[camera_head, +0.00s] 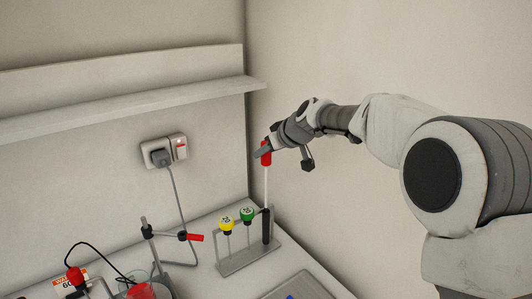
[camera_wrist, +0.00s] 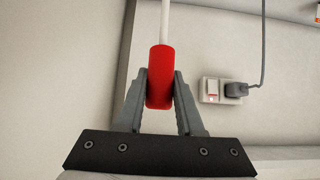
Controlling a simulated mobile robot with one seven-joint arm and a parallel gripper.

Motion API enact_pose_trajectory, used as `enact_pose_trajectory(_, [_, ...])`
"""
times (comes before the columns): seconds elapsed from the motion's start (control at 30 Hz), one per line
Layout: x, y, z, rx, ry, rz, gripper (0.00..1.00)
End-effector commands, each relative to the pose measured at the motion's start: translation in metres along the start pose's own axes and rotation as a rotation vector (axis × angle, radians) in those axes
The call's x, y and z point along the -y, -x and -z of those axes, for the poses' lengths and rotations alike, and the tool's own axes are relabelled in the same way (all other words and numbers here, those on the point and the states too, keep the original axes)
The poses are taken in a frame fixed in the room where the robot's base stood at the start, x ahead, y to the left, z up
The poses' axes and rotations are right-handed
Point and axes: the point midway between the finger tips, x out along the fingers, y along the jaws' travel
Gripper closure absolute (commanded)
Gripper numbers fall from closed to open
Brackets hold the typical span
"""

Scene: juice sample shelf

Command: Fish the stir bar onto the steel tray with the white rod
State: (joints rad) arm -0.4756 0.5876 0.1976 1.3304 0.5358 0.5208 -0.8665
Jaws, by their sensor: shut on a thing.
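My gripper (camera_head: 265,151) is shut on the red handle (camera_wrist: 159,78) of the white rod (camera_head: 265,186). The rod hangs upright below it, and its lower end meets the top of a black upright tube (camera_head: 266,227) at the rack's right end. I cannot tell whether the tip is inside the tube or just above it. In the wrist view the white rod (camera_wrist: 164,22) runs out of the handle to the top edge. The steel tray (camera_head: 298,286) is partly in view at the bottom. The stir bar cannot be made out.
The grey rack (camera_head: 246,257) also has a yellow-topped (camera_head: 226,224) and a green-topped item (camera_head: 247,214). A stand with a red-tipped clamp (camera_head: 194,237) and a red vessel (camera_head: 141,291) are at lower left. A wall shelf (camera_head: 120,104) and plugged socket (camera_head: 163,152) are behind.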

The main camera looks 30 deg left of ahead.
Motion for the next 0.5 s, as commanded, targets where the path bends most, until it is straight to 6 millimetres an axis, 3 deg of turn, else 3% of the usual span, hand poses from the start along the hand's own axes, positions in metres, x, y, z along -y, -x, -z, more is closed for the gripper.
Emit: enact_pose_trajectory(0.5, [0.0, 0.015, 0.017, -0.001, -0.001, 0.0, 1.0])
